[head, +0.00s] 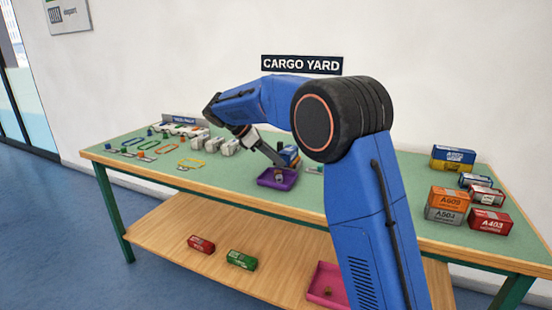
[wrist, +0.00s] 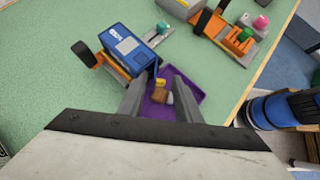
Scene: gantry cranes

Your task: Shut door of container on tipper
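A blue container (wrist: 128,42) sits tilted on an orange tipper (wrist: 112,66) with a black wheel in the wrist view. In the head view the container (head: 289,154) is small and partly hidden by my arm. A dark blue panel (wrist: 153,69), which looks like its door, hangs at the container's near end, by my left finger. I cannot tell how far it stands open. My gripper (wrist: 155,82) has its fingers apart, above a purple tray (wrist: 186,92) next to the tipper. I see nothing held. In the head view my gripper (head: 276,158) is over the tray.
A brown and yellow piece (wrist: 160,92) lies in the tray. Another orange vehicle (wrist: 222,35) stands at the wrist view's upper right. Stacked containers (head: 461,205) stand at the table's right end. White blocks and loops lie on the left. Bare green table (wrist: 50,60) lies left of the tipper.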

